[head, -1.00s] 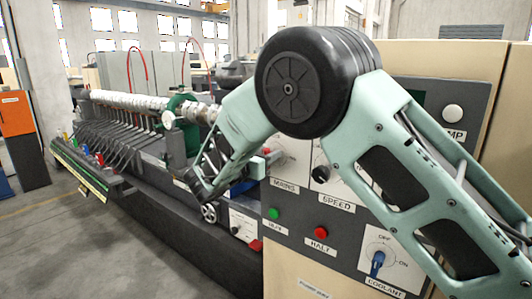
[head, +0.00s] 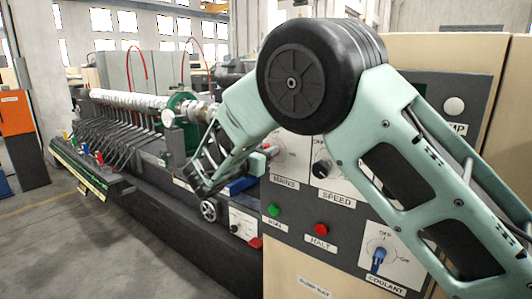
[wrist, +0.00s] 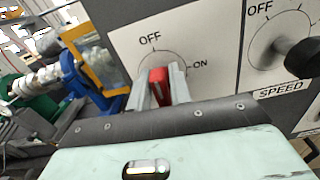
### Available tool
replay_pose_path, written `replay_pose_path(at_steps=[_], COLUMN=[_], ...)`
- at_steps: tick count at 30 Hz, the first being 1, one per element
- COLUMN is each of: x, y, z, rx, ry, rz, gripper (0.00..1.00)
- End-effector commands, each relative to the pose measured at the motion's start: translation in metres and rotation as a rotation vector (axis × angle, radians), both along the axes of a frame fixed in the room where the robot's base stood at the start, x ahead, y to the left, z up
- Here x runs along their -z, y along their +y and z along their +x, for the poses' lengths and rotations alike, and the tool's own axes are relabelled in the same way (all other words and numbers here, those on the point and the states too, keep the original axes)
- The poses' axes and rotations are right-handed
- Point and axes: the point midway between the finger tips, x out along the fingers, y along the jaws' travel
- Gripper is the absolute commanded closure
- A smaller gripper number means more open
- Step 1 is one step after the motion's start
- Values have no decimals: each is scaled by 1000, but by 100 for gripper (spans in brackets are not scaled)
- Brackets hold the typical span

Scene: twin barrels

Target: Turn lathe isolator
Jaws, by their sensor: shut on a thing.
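The lathe isolator is a red handle (wrist: 158,88) on a white dial marked OFF at the top and ON to the right, in the wrist view. My gripper (wrist: 162,88) is shut on this handle, one grey finger on each side of it. In the head view my gripper (head: 264,152) is at the MAINS dial (head: 290,150), at the left end of the control panel. My arm and fingers hide most of the handle there. I cannot tell exactly which mark the handle points to.
The black SPEED knob (wrist: 302,56) is close to the right of the gripper. Below MAINS are a green RUN button (head: 273,210) and a red HALT button (head: 321,229). A blue COOLANT handle (head: 378,258) is lower right. The lathe bed stretches away left; the floor (head: 70,235) is clear.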

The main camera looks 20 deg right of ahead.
Motion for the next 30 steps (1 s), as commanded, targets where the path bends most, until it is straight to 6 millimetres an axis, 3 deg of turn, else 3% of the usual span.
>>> replay_pose_path(at_steps=[8, 30], x=[8, 19], y=[0, -4], z=[-2, -9], rx=[-1, -3], ry=[-93, -648], rz=[71, 481], gripper=[100, 100])
